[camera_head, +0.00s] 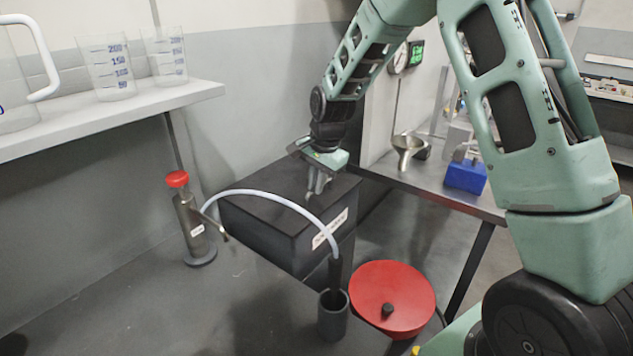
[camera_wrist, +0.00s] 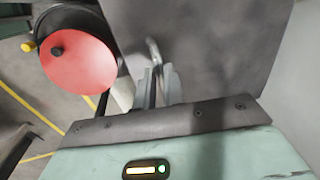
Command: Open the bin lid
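A dark box-shaped bin (camera_head: 277,239) with a flat dark top and a pale label on its front stands at the middle of the head view. Its dark top (camera_wrist: 215,45) fills much of the wrist view. My gripper (camera_head: 317,190) points down at the top, close above it near the front right part. In the wrist view a thin curved grey piece (camera_wrist: 152,50), which looks like a handle, lies just beyond the fingertips (camera_wrist: 160,74). The fingers stand a little apart with a gap between them. I cannot tell whether they touch the grey piece.
A red round lid (camera_head: 407,287) with a black knob is at the box's right front. A pale hose (camera_head: 270,194) arches across the box's front from a red-topped cylinder (camera_head: 192,225) to a dark tube (camera_head: 333,318). A metal bench (camera_head: 440,183) stands behind, right.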

